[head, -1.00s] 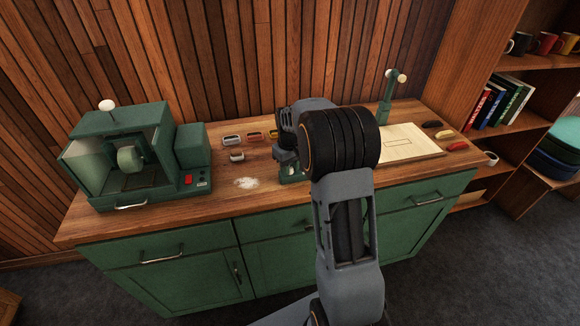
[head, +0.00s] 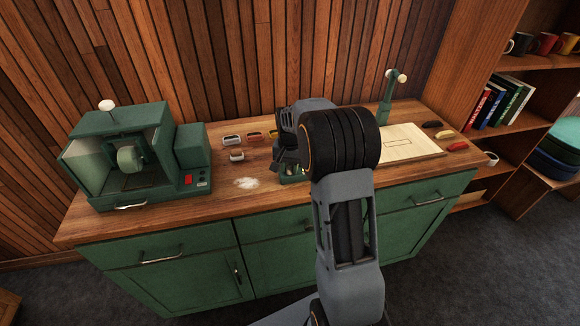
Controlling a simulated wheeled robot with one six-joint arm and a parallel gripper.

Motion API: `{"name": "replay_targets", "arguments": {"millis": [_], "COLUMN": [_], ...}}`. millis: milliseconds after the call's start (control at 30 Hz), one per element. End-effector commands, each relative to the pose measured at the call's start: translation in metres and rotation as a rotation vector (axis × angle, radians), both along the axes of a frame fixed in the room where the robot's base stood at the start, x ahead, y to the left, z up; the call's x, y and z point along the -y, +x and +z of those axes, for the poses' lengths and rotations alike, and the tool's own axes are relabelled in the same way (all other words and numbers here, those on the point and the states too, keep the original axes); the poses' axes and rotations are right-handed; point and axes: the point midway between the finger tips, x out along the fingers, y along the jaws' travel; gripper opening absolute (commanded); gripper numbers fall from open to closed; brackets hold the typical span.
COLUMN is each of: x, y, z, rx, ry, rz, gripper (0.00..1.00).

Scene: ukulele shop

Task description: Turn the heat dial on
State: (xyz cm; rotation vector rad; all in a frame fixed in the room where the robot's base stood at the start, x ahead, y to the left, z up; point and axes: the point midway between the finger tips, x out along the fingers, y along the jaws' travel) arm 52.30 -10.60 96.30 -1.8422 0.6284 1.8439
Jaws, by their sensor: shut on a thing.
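My gripper (head: 287,160) is over the middle of the wooden workbench, partly behind my own arm. It is at a green device (head: 292,175), of which only a small part shows low beside and below my gripper. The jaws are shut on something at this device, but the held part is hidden. I cannot make out the heat dial or which way it is turned.
A green machine (head: 128,155) with a red switch (head: 188,180) stands at the bench's left. A pale board (head: 408,141) and a green post tool (head: 388,98) are at the right.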

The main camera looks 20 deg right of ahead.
Motion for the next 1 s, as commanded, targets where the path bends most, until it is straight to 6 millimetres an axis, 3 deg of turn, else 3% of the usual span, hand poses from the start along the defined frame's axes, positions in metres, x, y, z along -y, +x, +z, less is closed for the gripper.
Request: {"name": "replay_targets", "arguments": {"millis": [300, 800, 833, 933, 1000], "x": [0.0002, 0.0003, 0.0003, 0.0002, 0.0002], "y": [0.0005, 0.0007, 0.0007, 0.0006, 0.0005], "z": [0.0010, 0.0011, 0.0011, 0.0009, 0.0007], "rx": [0.003, 0.003, 0.003, 0.003, 0.002], "ry": [-0.001, -0.001, -0.001, -0.001, -0.001], "rz": [-0.095, -0.111, -0.111, -0.110, -0.110], "gripper": [0.05, 0.05, 0.30, 0.39, 0.39]}}
